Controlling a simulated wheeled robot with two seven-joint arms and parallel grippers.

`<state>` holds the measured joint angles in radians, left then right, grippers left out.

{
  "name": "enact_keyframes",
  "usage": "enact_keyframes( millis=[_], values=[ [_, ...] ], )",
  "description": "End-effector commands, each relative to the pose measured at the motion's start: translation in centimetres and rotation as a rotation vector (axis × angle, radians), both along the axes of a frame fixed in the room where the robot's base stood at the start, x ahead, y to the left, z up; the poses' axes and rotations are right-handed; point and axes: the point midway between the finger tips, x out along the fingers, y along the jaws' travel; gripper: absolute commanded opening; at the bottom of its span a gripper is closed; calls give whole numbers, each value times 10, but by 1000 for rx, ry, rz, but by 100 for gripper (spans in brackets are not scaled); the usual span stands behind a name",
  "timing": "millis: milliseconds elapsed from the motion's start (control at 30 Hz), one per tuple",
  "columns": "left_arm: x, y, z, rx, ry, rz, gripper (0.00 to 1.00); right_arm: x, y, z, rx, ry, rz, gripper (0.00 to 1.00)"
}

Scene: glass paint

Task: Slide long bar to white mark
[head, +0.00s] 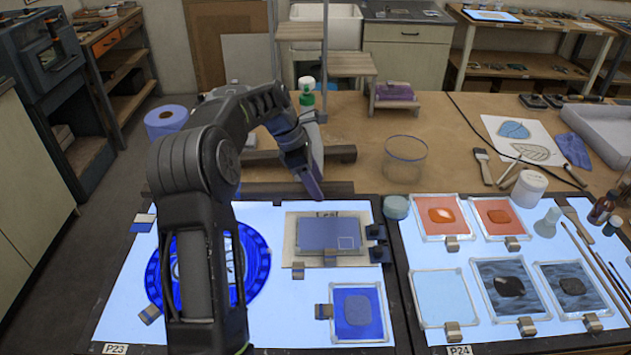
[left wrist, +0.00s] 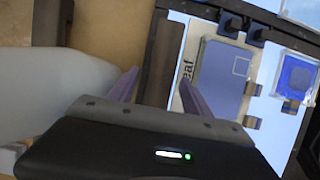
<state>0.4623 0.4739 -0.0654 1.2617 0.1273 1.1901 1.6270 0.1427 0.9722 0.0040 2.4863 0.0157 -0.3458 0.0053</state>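A long dark bar (head: 250,188) lies along the back edge of the left light panel. A second dark bar (head: 342,153) lies behind it, partly hidden by my arm. My left gripper (head: 315,186) points down over the front bar near its right part. In the left wrist view my left gripper (left wrist: 157,90) is open, its two purple fingers apart. A dark bar (left wrist: 165,52) shows between them; whether they touch it I cannot tell. A small white square outline (head: 345,242) is on the blue-grey plate (head: 318,234). I cannot tell whether it is the white mark. My right gripper is out of view.
A white bottle (head: 319,140) stands close behind my left gripper. A clear glass jar (head: 405,160) stands to the right. A blue round plate (head: 262,262) and a framed blue tile (head: 358,312) lie on the panel.

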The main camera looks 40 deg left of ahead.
Motion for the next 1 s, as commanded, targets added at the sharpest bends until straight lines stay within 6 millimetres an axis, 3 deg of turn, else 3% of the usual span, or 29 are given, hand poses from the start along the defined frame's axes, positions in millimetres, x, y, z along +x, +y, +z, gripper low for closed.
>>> enact_keyframes(
  millis=[667,1000],
  values=[
    [0,0,1,0,0,0,2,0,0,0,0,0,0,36],
    [0,0,1,0,0,0,0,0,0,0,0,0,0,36]
  ],
)
